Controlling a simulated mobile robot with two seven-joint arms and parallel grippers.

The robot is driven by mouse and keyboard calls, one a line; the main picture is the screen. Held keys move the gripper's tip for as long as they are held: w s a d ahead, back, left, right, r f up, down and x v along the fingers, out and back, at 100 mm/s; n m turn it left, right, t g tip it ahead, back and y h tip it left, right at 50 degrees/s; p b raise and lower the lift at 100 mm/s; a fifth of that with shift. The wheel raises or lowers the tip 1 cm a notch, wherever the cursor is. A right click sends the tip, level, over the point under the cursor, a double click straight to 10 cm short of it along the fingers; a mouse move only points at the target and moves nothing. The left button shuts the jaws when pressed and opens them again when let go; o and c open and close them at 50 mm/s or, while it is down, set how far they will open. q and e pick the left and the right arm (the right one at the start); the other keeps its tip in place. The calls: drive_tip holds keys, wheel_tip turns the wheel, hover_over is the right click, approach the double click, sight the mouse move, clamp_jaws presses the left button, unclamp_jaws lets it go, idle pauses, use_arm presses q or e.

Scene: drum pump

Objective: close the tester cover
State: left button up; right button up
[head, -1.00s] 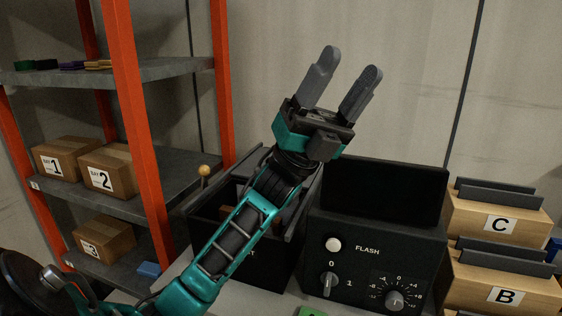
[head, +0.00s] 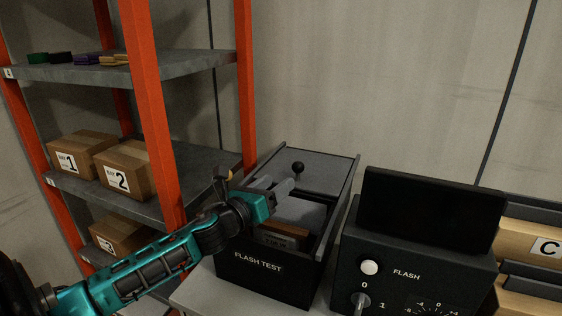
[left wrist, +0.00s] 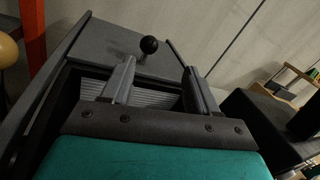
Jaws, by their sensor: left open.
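The tester (head: 262,264) is a black open-topped box labelled FLASH TEST on the grey bench. Its grey cover (head: 325,172) lies over the back part of the top, with a black ball knob (head: 298,168); the front part is open. A brown-edged block (head: 287,231) shows inside. My left gripper (head: 284,184) is open and empty above the tester, in front of the knob. In the left wrist view the fingers (left wrist: 159,66) point towards the cover (left wrist: 110,48), and the knob (left wrist: 148,45) appears just beyond and between them, apart from both. My right gripper is not in view.
A black flash control unit (head: 415,260) with a dark screen stands close right of the tester. An orange-post shelf (head: 160,110) with numbered boxes (head: 82,155) is at the left. Wooden bins (head: 535,240) stand at the far right.

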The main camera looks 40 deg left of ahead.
sight(295, 169)
use_arm(q)
drive_tip(key=shift+y, duration=0.3)
drive_tip(key=w, duration=0.4)
drive_tip(key=w+a, duration=0.1)
drive_tip(key=w, duration=0.3)
drive_tip(key=w+f, duration=0.1)
drive_tip(key=w, duration=0.3)
drive_tip(key=shift+w+a+p, duration=0.25)
drive_tip(key=shift+p, duration=0.15)
drive_tip(key=shift+c, duration=0.2)
clamp_jaws()
